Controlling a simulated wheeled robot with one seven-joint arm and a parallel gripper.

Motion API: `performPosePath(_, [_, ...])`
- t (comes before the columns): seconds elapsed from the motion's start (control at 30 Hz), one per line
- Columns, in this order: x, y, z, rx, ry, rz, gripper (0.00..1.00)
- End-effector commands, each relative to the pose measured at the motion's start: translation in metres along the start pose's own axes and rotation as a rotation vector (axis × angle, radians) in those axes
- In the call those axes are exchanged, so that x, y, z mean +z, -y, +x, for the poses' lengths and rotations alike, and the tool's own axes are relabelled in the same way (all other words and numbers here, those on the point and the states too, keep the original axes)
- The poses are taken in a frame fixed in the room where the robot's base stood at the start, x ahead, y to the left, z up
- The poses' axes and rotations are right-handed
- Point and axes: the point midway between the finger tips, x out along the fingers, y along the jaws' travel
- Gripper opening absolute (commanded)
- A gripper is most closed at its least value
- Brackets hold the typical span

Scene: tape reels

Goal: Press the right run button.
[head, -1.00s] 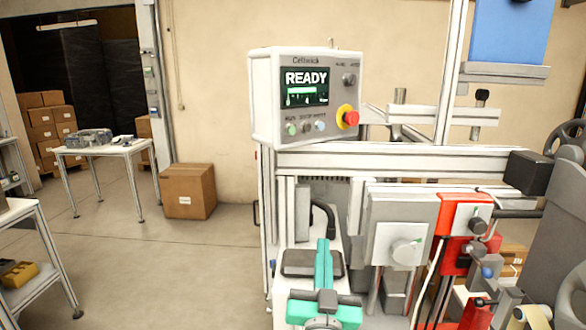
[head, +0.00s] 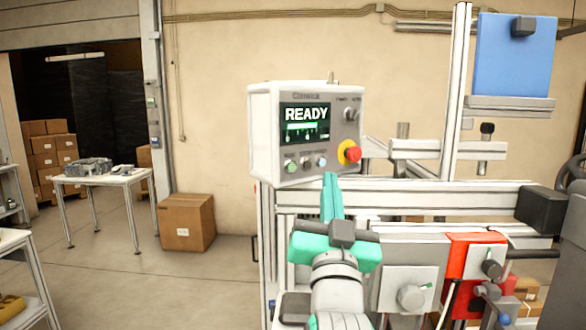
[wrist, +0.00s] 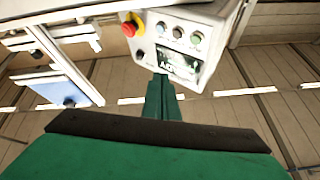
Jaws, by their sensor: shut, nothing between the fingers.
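A white control box (head: 262,120) stands on the machine frame, its screen (head: 306,124) reading READY. Below the screen is a row of small buttons: a green one (head: 291,166) at left, a middle one (head: 306,163) and a pale blue one (head: 322,162) at right. Their labels are too small to read, so I cannot tell which is the right run button. My green gripper (head: 330,180) is shut and empty, pointing up just below the box, apart from the buttons. In the wrist view the box (wrist: 222,20) is upside down beyond the fingertips (wrist: 160,82).
A red emergency stop (head: 350,152) on a yellow base sits right of the buttons, with a knob (head: 350,114) above it. A metal rail (head: 430,195) runs below the box. A red plate (head: 468,265) and a pale plate (head: 395,285) stand lower right.

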Motion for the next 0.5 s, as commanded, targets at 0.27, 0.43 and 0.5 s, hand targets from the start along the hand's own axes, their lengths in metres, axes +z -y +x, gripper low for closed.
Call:
performPosePath(0.27, [0.007,0.006,0.009,-0.001,0.002,0.000,0.00])
performPosePath(0.43, [0.017,0.017,0.023,-0.002,0.002,0.001,0.00])
performPosePath(0.5, [0.022,0.022,0.029,-0.001,0.001,0.001,0.00])
